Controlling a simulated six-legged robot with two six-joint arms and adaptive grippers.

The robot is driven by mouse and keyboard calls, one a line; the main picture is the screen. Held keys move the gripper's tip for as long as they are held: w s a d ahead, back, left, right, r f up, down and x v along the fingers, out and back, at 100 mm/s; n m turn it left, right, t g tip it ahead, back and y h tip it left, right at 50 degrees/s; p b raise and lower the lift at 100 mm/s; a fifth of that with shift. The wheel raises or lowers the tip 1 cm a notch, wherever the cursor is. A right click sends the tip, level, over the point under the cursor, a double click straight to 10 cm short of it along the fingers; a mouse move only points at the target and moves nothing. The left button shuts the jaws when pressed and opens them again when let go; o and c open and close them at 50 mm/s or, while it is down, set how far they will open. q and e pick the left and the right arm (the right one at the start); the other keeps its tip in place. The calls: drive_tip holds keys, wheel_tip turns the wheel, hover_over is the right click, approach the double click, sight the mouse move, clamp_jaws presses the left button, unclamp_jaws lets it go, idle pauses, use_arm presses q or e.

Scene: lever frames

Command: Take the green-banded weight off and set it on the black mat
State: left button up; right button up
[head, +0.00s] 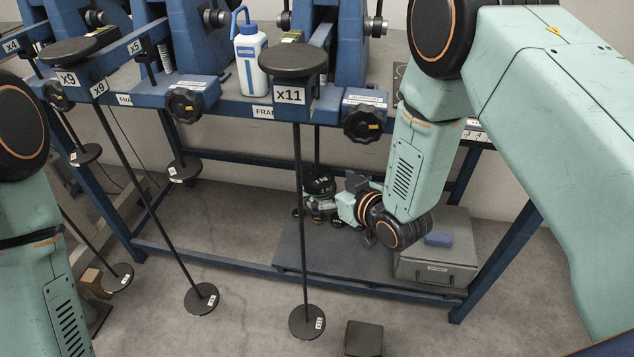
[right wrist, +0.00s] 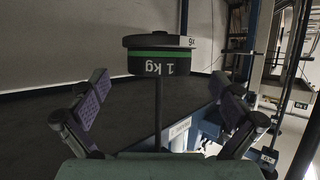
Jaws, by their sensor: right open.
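The green-banded weight (right wrist: 160,62), marked 1 kg, is a black disc on a thin rod. In the right wrist view its lettering is upside down and a flat labelled disc (right wrist: 158,42) lies against it. In the head view the weight (head: 320,186) hangs low behind the x11 lever's rod. My right gripper (right wrist: 165,105) is open, its two pads apart on either side of the rod, with the weight beyond the fingertips and not held. In the head view the right gripper (head: 335,212) is beside the weight, partly hidden by my wrist. A dark flat surface (head: 345,272) covers the low shelf; I cannot tell whether it is the black mat.
A grey case (head: 435,268) with a blue block (head: 438,238) on it stands right of my gripper. The x11 lever's rod (head: 301,200) and foot disc (head: 307,322) hang in front. A blue frame beam (head: 240,265) runs along the shelf.

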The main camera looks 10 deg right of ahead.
sight(320, 178)
drive_tip(key=b+x, duration=0.1)
drive_tip(key=x, duration=0.2)
drive_tip(key=shift+w+a, duration=0.1)
drive_tip(key=shift+w, duration=0.2)
drive_tip(key=shift+w+a, duration=0.2)
drive_tip(key=shift+w, duration=0.25)
drive_tip(key=shift+s, duration=0.1)
drive_tip(key=shift+c, duration=1.4)
drive_tip(key=c, duration=1.6)
drive_tip(key=shift+w+r, duration=0.15)
drive_tip(key=shift+w, duration=0.05)
